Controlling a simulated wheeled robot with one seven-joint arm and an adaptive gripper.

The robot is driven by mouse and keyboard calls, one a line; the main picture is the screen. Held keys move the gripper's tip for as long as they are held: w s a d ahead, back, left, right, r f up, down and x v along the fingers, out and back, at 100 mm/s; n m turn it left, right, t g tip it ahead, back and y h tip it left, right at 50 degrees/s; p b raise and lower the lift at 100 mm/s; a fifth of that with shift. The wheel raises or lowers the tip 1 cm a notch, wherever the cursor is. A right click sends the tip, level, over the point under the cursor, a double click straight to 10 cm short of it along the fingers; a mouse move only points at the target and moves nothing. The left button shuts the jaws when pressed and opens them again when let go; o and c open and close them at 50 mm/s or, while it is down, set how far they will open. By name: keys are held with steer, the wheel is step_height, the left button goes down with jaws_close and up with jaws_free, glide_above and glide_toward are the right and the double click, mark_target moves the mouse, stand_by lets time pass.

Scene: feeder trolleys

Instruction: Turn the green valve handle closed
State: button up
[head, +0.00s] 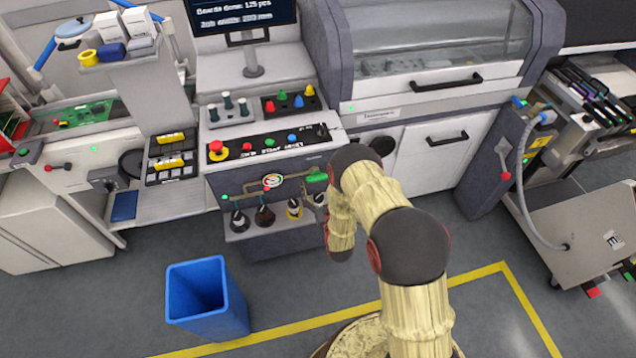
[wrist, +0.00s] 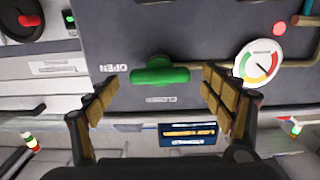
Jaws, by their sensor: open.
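The green valve handle (wrist: 160,76) sits on the dark panel, seen near the top middle of the wrist view. Its bar lies crosswise in that picture. The OPEN label (wrist: 115,68), upside down, is left of it, and the CLOSED label (wrist: 161,99), also upside down, is just below it. My gripper (wrist: 161,97) is open and empty, one finger on each side of the handle and apart from it. In the head view the green handle (head: 317,177) shows at the right end of the pipe, just left of my arm. My gripper is hidden there.
A pressure gauge (wrist: 259,62) is right of the handle, close to the right finger. A brass pipe runs along the panel. Several bottles (head: 265,215) stand on a shelf below. A blue bin (head: 207,300) stands on the floor, with free floor around it.

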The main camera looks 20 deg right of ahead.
steer(key=shift+w, duration=0.55)
steer(key=c, duration=1.1)
steer(key=shift+c, duration=0.3)
